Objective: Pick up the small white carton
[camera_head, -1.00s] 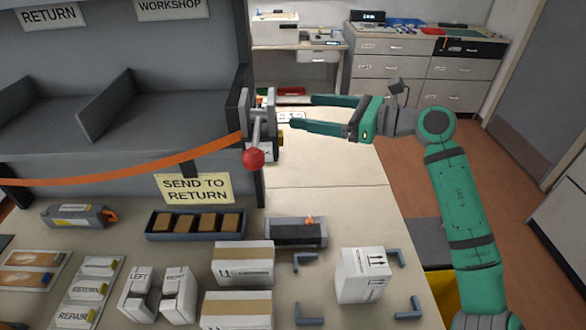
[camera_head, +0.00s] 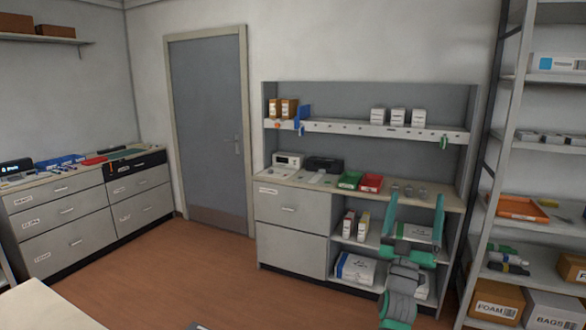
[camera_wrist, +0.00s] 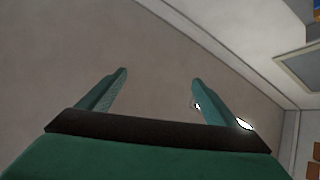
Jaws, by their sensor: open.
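Several small white cartons (camera_head: 398,117) stand side by side on the upper shelf of the cabinet in the head view. I cannot tell whether one of them is the task's carton. My gripper (camera_head: 414,208) is open and empty, its two green fingers pointing up, below and in front of that shelf in the picture. In the wrist view my gripper (camera_wrist: 160,78) has its fingers wide apart with nothing between them. That view shows a plain surface, and no carton is recognisable in it.
The cabinet's counter (camera_head: 330,181) bears a green tray (camera_head: 350,180) and a red tray (camera_head: 371,183). A tall rack (camera_head: 488,170) with boxes stands at the right. A drawer unit (camera_head: 85,210) and a door (camera_head: 208,125) are to the left. The floor (camera_head: 190,265) between is clear.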

